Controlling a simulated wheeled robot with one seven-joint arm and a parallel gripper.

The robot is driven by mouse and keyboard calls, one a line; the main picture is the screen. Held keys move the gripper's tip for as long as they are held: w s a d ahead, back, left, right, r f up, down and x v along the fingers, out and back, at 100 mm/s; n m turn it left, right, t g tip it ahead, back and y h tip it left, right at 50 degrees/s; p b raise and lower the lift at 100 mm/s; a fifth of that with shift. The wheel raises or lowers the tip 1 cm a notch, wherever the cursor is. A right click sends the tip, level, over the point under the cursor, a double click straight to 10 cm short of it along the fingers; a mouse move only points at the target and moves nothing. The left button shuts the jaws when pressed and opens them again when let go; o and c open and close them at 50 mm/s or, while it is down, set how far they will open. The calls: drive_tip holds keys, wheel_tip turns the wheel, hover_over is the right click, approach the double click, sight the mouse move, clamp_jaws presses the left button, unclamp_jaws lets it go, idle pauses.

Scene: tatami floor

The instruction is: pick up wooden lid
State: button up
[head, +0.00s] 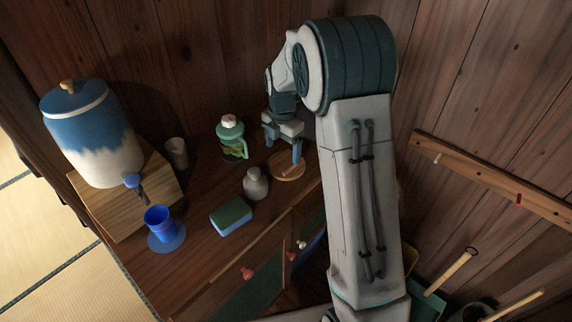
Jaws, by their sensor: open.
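The wooden lid (287,173) is a light brown disc lying on the dark wooden cabinet top, just left of my arm. A slim pale piece shows on top of it. My gripper (283,155) points down over the lid with its jaws open. One fingertip comes down close to the lid's right part. I cannot tell whether the fingers touch the lid. My arm hides the cabinet top to the right of the lid.
A grey jar (255,185) and a green-handled glass pot (231,140) stand close to the lid's left. A sponge (231,217), a blue cup (159,222) and a large blue-white dispenser (93,135) are farther left. The wood-panelled wall (200,50) rises behind.

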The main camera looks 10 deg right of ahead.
sight(284, 166)
drive_tip(key=shift+w+d+f, duration=0.1)
drive_tip(key=shift+w+f, duration=0.05)
drive_tip(key=shift+f, duration=1.25)
drive_tip(key=shift+w+d+f, duration=0.1)
drive_tip(key=shift+f, duration=1.25)
drive_tip(key=c, duration=1.1)
